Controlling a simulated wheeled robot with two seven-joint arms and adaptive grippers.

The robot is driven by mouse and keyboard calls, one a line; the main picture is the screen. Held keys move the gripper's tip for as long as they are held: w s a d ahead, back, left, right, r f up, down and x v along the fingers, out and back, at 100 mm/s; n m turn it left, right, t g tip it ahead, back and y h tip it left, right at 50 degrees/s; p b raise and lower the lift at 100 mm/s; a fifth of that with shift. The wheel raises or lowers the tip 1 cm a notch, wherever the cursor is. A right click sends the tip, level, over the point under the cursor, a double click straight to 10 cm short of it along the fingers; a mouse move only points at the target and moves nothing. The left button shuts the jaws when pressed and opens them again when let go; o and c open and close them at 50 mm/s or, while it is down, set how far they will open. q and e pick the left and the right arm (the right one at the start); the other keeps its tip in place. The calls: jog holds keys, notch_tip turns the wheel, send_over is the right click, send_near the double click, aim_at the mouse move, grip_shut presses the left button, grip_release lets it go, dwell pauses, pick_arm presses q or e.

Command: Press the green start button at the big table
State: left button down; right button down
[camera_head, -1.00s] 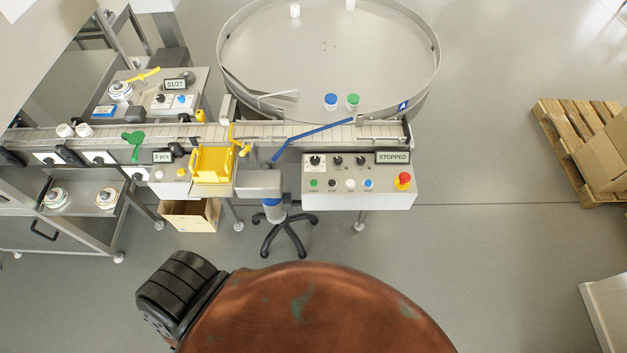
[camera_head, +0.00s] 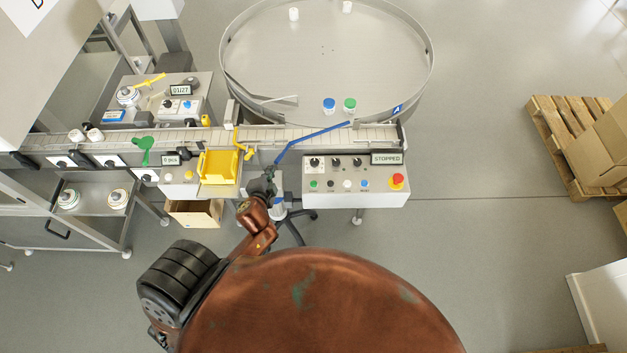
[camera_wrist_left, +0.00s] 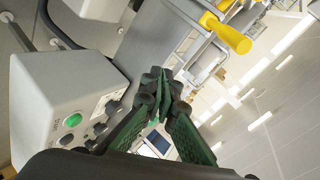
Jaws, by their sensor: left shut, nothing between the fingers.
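The green start button (camera_head: 313,184) is at the left end of the lower row on the white control box (camera_head: 338,200) at the front of the big round table (camera_head: 300,60). In the left wrist view the green button (camera_wrist_left: 73,120) is at the left, on the end of the box face. My left gripper (camera_head: 265,181) is shut and empty, just left of the control box and apart from the button. Its dark green fingers (camera_wrist_left: 163,88) meet in the middle of the wrist view. My right gripper is not in view.
A display (camera_head: 387,159) on the box reads STOPPED. A red emergency stop (camera_head: 397,180) sits at the box's right end. A yellow tray (camera_head: 219,167) is left of my gripper. A conveyor (camera_head: 300,133) with a blue guide bar runs behind. The floor to the right is clear up to a pallet.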

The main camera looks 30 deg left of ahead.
pick_arm(q)
jog(key=w+d+r+m+t, duration=0.2)
jog(key=r+m, duration=0.1)
jog(key=r, duration=0.4)
jog(key=w+d+r+m+t+h+p, duration=0.1)
jog(key=w+r+m+t, duration=0.15)
jog(key=r, duration=0.35)
jog(key=w+d+r+m+t, duration=0.2)
jog(key=r+m, duration=0.1)
jog(key=r, duration=0.4)
jog(key=w+d+r+m+t+h, duration=0.15)
jog(key=d+r+m+h, duration=0.25)
jog(key=d+m+h, duration=0.6)
jog(key=d+f+m+g+h, duration=0.2)
jog(key=d+f+m+g, duration=0.35)
jog(key=m, duration=0.85)
jog(key=a+f+m+g+y, duration=0.2)
jog(key=a+f+m, duration=0.1)
jog(key=f, duration=0.3)
jog(key=s+a+f+m+g+y+p, duration=0.1)
jog(key=a+f+m+g+y, duration=0.1)
jog(key=f, duration=0.5)
jog(key=a+m+g, duration=0.1)
jog(key=a+m, duration=0.1)
jog(key=m, duration=0.1)
